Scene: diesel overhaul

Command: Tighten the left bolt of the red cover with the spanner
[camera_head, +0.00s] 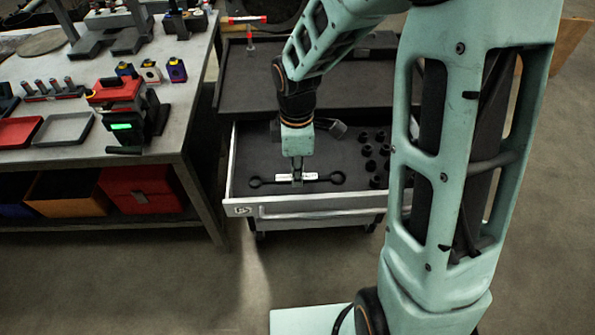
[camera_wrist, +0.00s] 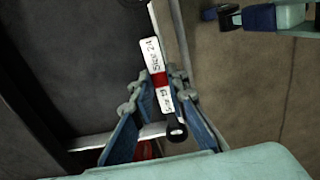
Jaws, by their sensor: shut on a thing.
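The spanner (camera_head: 318,177) is dark, with a ring at each end and a white label on its shank. It lies crosswise low in the open drawer of the tool cabinet. My gripper (camera_head: 297,178) points down and is shut on the middle of the spanner. In the wrist view the spanner (camera_wrist: 153,58) runs between the fingers of my gripper (camera_wrist: 156,90), its label reading two sizes with a red band between. A red-topped block (camera_head: 115,90) with a lit green display stands on the bench; I cannot tell whether it is the red cover. No bolt is clear.
The drawer front (camera_head: 310,200) and its side walls stand close around the spanner. Several black sockets (camera_head: 368,150) stand at the drawer's right. The workbench (camera_head: 185,130) at left carries trays and small parts, with bins below. The floor in front is clear.

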